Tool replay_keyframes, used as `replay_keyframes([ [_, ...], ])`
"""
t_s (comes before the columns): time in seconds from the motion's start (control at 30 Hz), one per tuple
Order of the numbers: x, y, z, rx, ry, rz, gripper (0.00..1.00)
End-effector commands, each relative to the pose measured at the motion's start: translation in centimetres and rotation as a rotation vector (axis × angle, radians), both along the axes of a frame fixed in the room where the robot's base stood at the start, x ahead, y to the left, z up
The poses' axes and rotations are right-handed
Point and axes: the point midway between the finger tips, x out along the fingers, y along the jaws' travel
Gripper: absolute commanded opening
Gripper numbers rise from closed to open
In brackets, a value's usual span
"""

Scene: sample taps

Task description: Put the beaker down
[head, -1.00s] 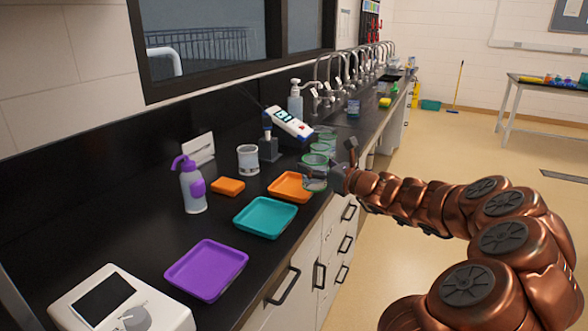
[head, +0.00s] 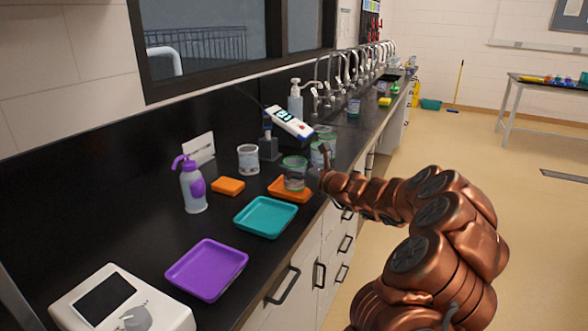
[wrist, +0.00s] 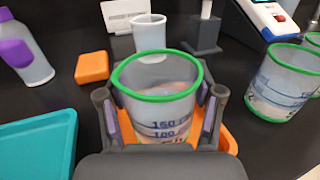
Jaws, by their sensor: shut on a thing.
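A clear beaker with a green rim and blue volume marks (wrist: 158,110) is between the fingers of my gripper (wrist: 160,120), which is shut on it. In the head view the beaker (head: 294,174) is upright over the orange tray (head: 277,192). The orange tray also shows beneath it in the wrist view (wrist: 226,139). The beaker's base is hidden, so I cannot tell whether it touches the tray. My gripper (head: 310,178) reaches in from the right side of the counter in the head view.
More green-rimmed beakers (wrist: 284,82) stand close to the right. A white-rimmed cup (head: 248,159), an orange block (head: 228,186) and a purple-topped bottle (head: 193,188) stand left and behind. Teal (head: 265,232) and purple (head: 207,292) trays lie nearer. A meter (head: 290,122) stands behind.

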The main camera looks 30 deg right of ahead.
Motion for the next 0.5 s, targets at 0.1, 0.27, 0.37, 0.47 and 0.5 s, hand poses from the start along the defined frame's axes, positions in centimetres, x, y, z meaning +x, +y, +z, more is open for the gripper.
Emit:
replay_keyframes([
  [0.1, -0.02, -0.07, -0.44, 0.0, -0.001, -0.001, 0.27],
  [0.27, -0.02, -0.05, -0.41, -0.001, -0.001, -0.001, 0.27],
  [0.37, -0.02, -0.04, -0.47, 0.0, -0.001, 0.0, 0.27],
  [0.47, -0.02, -0.01, -0.73, 0.0, -0.001, 0.0, 0.27],
  [0.5, -0.02, -0.01, -0.75, -0.001, -0.001, 0.0, 0.68],
])
